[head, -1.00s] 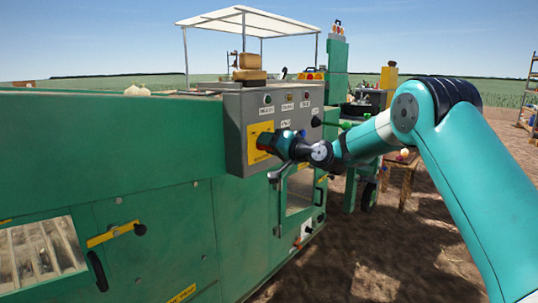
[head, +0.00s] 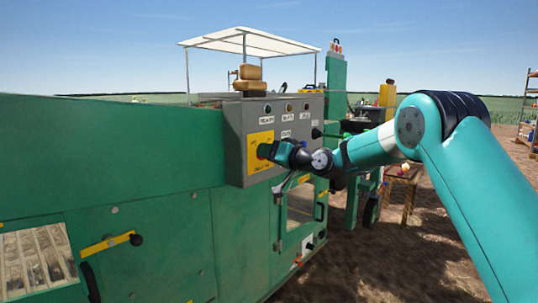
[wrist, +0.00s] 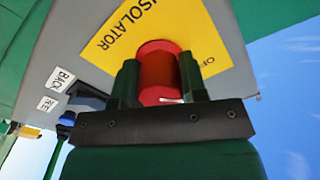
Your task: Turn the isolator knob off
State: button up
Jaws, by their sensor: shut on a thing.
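The isolator knob (wrist: 158,72) is a red cylinder on a yellow plate (wrist: 120,42) marked "ISOLATOR" and "OFF", seen in the wrist view. My gripper (wrist: 158,85) is shut on the knob, with one green finger on each side of it. In the head view my gripper (head: 265,151) is at the yellow plate (head: 255,139) on the front of the grey control box (head: 233,148). A sliver of the red knob shows there beside the fingers; the rest is hidden by my gripper.
The grey box carries several lamps and labels on its face. In the wrist view, labels such as "BACK" (wrist: 63,78) and a dark blue part (wrist: 88,98) are close beside my gripper.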

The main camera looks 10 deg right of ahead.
jog(key=o, duration=0.9)
jog(key=shift+o, duration=0.2)
jog(key=v, duration=1.7)
jog(key=shift+s+d, duration=0.15)
